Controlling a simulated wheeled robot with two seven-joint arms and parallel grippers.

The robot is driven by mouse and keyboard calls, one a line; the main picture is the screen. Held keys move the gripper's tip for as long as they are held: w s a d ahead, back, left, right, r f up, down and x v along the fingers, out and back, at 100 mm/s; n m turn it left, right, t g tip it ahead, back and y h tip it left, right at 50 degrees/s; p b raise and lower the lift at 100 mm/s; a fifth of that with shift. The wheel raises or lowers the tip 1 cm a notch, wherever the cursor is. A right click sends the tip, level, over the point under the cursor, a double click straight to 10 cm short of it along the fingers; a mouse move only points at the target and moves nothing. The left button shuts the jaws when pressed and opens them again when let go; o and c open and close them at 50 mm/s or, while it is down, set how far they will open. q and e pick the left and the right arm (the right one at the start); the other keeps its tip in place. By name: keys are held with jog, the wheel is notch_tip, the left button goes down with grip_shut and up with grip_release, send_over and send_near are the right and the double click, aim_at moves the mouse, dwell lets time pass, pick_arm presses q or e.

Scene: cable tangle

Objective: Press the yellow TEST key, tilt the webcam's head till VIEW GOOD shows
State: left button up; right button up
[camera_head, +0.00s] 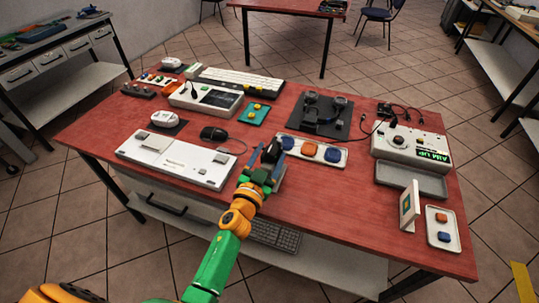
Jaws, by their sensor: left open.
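A white console (411,147) stands at the right of the red table. Its green display (432,155) reads AIM UP, and a dark round part with red (399,139) sits on its top. I cannot pick out the yellow TEST key for sure. My left gripper (264,168) is open above the table's front middle. A small black object (270,152) shows at its fingertips and may be the webcam's head; I cannot tell whether they touch. The gripper hides what is under it. My right gripper is not in view.
A white tray with blue and orange blocks (311,151) lies right of my gripper. A white keyboard-like unit (176,159), a black mouse (213,133) and a teal board (253,113) lie left and behind. A black pad (325,128) and grey tray (410,181) lie to the right.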

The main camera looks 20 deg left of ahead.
pick_arm(q)
jog(key=s, duration=0.7)
jog(key=shift+a, duration=0.15)
jog(key=shift+a, duration=0.1)
